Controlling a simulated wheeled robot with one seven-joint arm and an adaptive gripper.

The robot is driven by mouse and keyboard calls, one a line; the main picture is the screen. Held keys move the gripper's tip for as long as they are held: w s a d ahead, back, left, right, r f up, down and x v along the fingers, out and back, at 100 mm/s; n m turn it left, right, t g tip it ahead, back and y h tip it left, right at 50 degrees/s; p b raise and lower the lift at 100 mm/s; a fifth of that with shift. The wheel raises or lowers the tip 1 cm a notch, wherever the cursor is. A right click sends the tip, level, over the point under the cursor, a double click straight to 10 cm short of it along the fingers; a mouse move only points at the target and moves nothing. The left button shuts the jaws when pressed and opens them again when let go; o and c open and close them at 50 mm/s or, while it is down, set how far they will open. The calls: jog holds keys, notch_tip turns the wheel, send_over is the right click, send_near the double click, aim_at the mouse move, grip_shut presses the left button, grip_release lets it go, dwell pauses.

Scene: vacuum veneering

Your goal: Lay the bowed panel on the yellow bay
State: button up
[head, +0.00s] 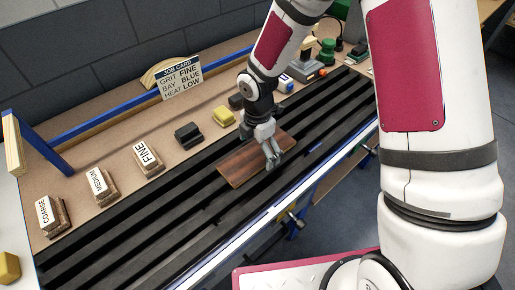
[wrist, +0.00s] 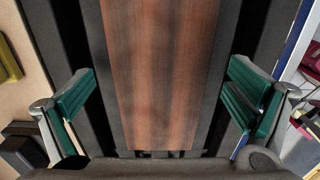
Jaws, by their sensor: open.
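A brown striped wooden panel (head: 240,172) lies across the black slatted bed, and any bow in it is hard to tell. My gripper (head: 272,156) is over the panel's right part, pointing down. In the wrist view, the panel (wrist: 160,60) runs lengthwise between the two green-padded fingers, which are wide apart with a gap on each side. No contact with the panel shows. A yellow block (head: 223,115) sits on the tan board behind the bed; a yellow piece (wrist: 8,62) also shows at the wrist view's left edge. No bay marked yellow is clearly visible on the bed.
A job card (head: 180,78) reads grit fine, bay blue, heat low. Sanding blocks marked coarse (head: 52,213), medium (head: 101,187) and fine (head: 148,158) stand left, near a black block (head: 188,135). The bed's left stretch (head: 130,235) is clear.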

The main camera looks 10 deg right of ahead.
jog(key=shift+r, duration=0.1)
notch_tip(320, 180, up, 12)
dwell(0.5)
notch_tip(320, 180, up, 9)
jog(key=m+t+h, duration=0.1)
jog(key=m+t, duration=0.1)
jog(key=m, duration=0.5)
send_over(259, 153)
jog(key=s+d, duration=0.3)
jog(key=d, duration=0.2)
jog(key=s+d+r+m, duration=0.4)
jog(key=s+r+m, duration=0.1)
jog(key=r+m, duration=0.1)
jog(key=s+d+r+m+t, duration=0.1)
jog(key=s+d+r+m, duration=0.1)
jog(key=s+m, duration=0.4)
jog(key=s+d+r+m+t+y, duration=0.1)
jog(key=s+r+m+t, duration=0.1)
jog(key=s+m, duration=0.3)
jog(key=shift+s+d+r+m, duration=0.4)
jog(key=shift+s+r, duration=0.05)
jog(key=shift+r, duration=0.35)
